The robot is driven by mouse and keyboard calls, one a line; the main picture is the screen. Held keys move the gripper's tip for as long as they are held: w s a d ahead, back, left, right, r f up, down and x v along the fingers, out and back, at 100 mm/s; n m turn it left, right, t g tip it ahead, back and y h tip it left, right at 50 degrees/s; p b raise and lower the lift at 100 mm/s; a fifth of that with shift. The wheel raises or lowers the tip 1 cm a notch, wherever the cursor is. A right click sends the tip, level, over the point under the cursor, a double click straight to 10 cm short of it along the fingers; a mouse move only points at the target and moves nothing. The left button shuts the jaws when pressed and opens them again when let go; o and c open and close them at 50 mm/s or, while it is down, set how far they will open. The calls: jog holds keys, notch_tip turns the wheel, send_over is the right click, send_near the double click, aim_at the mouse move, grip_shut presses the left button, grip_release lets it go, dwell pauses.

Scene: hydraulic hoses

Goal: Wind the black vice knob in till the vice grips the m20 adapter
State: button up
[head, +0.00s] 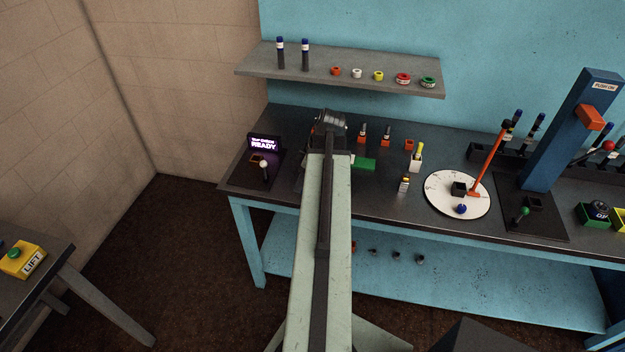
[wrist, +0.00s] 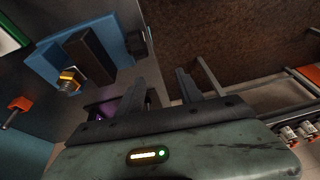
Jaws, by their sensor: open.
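The blue vice (wrist: 118,32) shows at upper left in the wrist view, with a dark jaw block (wrist: 90,55) across it. The m20 adapter (wrist: 69,82), brass and silver, sits at the vice beside the dark block. I cannot tell whether the jaws touch it. The black vice knob (wrist: 139,41) is at the vice's right end. My gripper (wrist: 176,80) is open and empty, its fingers below and right of the knob, apart from it. In the head view my arm hides the vice and its knob, and my fingers cannot be made out.
A lit sign reading READY (head: 264,143) stands left of my arm on the workbench (head: 390,190). A green piece (head: 363,164) lies right of the arm. A round white dial plate (head: 440,204) and a blue press column (head: 570,130) are further right. A shelf (head: 345,68) overhangs the back.

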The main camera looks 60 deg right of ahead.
jog(key=s+d+r, duration=0.2)
jog(key=s+d, duration=0.2)
jog(key=s, duration=0.1)
jog(key=shift+t, duration=0.3)
jog(key=b+x, duration=0.6)
jog(key=x, duration=0.2)
jog(key=shift+s, duration=0.15)
jog(key=shift+w+a+f+b, duration=0.1)
jog(key=shift+w+f+b, duration=0.2)
jog(key=shift+b, duration=0.25)
jog(key=shift+r, duration=0.1)
jog(key=shift+s, duration=0.1)
grip_shut()
